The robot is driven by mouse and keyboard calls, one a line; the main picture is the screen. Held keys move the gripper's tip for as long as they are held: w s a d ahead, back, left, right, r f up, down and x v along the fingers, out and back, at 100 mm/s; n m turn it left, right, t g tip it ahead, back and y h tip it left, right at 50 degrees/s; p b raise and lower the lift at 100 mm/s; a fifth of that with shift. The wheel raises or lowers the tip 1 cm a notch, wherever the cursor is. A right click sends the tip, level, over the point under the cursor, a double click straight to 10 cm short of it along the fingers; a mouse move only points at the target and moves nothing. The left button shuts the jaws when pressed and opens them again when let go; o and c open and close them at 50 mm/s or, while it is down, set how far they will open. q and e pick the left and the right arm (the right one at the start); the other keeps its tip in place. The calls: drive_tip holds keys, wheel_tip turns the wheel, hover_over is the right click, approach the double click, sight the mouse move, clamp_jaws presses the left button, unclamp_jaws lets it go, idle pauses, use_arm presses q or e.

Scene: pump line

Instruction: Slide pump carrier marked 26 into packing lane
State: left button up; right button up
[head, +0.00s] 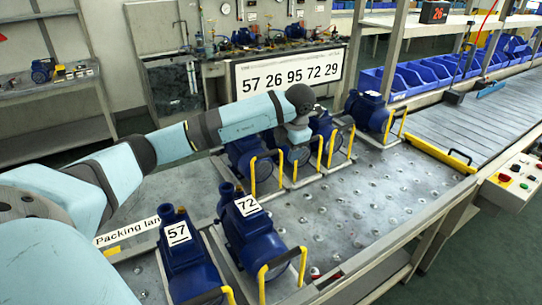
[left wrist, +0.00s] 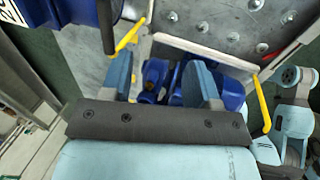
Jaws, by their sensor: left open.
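Several blue pumps stand on carriers with yellow handles. In the head view, the carrier marked 57 (head: 185,262) is at the front left, and the one marked 72 (head: 250,238) stands beside it. The number 26 is not readable on any carrier; the back-row pumps (head: 246,152) show no legible label. My left gripper (head: 298,143) points down over that row, partly hidden by its wrist. In the left wrist view, its two fingers (left wrist: 160,82) are apart, with blue pump parts (left wrist: 154,76) visible between and beyond them. The packing lane sign (head: 125,232) is at the left, partly covered by my arm.
The studded table (head: 360,205) is clear right of the pumps. A yellow bar (head: 440,155) separates it from the roller conveyor (head: 460,115). A board (head: 290,75) reads 57 26 95 72 29; a red display (head: 434,13) shows 26. A button box (head: 515,182) stands at right.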

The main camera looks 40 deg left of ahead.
use_arm(q)
drive_tip(key=b, duration=0.2)
hover_over(271, 151)
drive_tip(key=shift+d+f, duration=0.15)
drive_tip(key=shift+d, duration=0.05)
drive_tip(key=b+x, duration=0.2)
drive_tip(key=x, duration=0.1)
drive_tip(key=shift+s+d+f+b, duration=0.1)
drive_tip(key=shift+s+d+b, duration=0.05)
drive_tip(key=shift+d+b, duration=0.15)
drive_tip(key=shift+d+b+x, duration=0.25)
drive_tip(key=shift+b+x, duration=0.5)
drive_tip(key=shift+x, duration=1.2)
clamp_jaws()
use_arm(e)
drive_tip(key=f, duration=0.3)
drive_tip(key=shift+w+a+f, duration=0.25)
drive_tip(key=shift+a+f, duration=0.1)
